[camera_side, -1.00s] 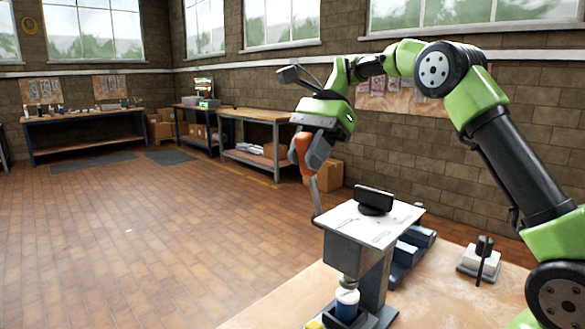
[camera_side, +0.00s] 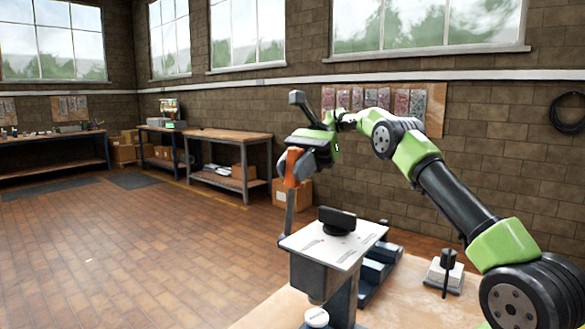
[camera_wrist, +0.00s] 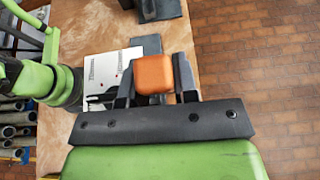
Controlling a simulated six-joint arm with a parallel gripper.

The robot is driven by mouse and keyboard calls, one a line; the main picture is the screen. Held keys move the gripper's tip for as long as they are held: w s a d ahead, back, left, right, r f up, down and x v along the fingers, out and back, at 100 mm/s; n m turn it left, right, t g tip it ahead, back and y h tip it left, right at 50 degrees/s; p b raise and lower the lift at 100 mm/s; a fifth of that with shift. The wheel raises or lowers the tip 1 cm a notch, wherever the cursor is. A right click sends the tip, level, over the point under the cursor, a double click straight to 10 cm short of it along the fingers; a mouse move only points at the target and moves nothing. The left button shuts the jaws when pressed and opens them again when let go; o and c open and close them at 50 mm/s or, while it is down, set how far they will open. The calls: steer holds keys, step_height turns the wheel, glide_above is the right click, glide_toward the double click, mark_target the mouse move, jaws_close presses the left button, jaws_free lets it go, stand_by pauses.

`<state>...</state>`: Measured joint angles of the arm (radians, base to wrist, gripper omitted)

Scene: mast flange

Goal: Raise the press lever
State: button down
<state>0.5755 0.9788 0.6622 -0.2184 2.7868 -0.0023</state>
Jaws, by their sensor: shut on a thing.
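The press lever is a grey rod with an orange handle (camera_side: 293,167), standing nearly upright at the left side of the press (camera_side: 333,241). My gripper (camera_side: 300,168) is shut on the orange handle, above the white top plate of the press. In the wrist view the handle (camera_wrist: 154,74) sits between the two dark fingers of my gripper (camera_wrist: 155,85). A white-capped item (camera_side: 316,317) stands under the press head, cut off by the lower picture edge. I cannot tell whether the head touches it.
The press stands on a wooden tabletop (camera_side: 272,312). Dark blocks (camera_side: 376,262) lie behind it, and a small white-based device with a black knob (camera_side: 445,275) stands to the right. Workbenches line the walls. The floor at left is clear.

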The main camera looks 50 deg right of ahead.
steer(key=shift+f, duration=0.15)
steer(key=c, duration=0.9)
jaws_free()
steer(key=shift+a, duration=0.15)
